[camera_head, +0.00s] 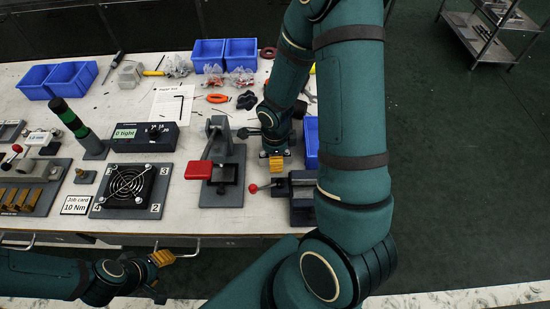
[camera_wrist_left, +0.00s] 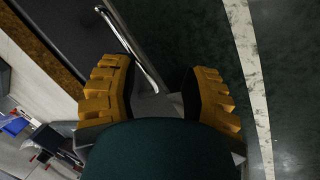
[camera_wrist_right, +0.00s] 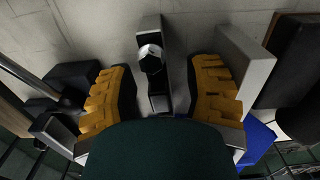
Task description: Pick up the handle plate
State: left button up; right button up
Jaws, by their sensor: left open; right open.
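In the right wrist view, a narrow grey plate with a dark, silver-topped handle (camera_wrist_right: 152,62) stands between my right fingers, with gaps on both sides; it looks like the handle plate. In the head view my arm and gripper hide this piece. My right gripper (camera_head: 276,162) is open, low over the bench just behind the dark vise (camera_head: 298,190). It also shows in the right wrist view (camera_wrist_right: 160,100).
A red ball lever (camera_head: 253,188) sticks out left of the vise. A press with a red pad (camera_head: 198,170) stands farther left, beside a fan plate (camera_head: 130,190). A blue bin (camera_head: 311,140) is right of my right gripper. Blue bins (camera_head: 225,52) stand at the back.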

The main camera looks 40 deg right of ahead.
grip_shut()
notch_tip(320, 180, up, 9)
jog(key=p, duration=0.2)
jog(key=shift+p, duration=0.3)
jog(key=shift+r, duration=0.55)
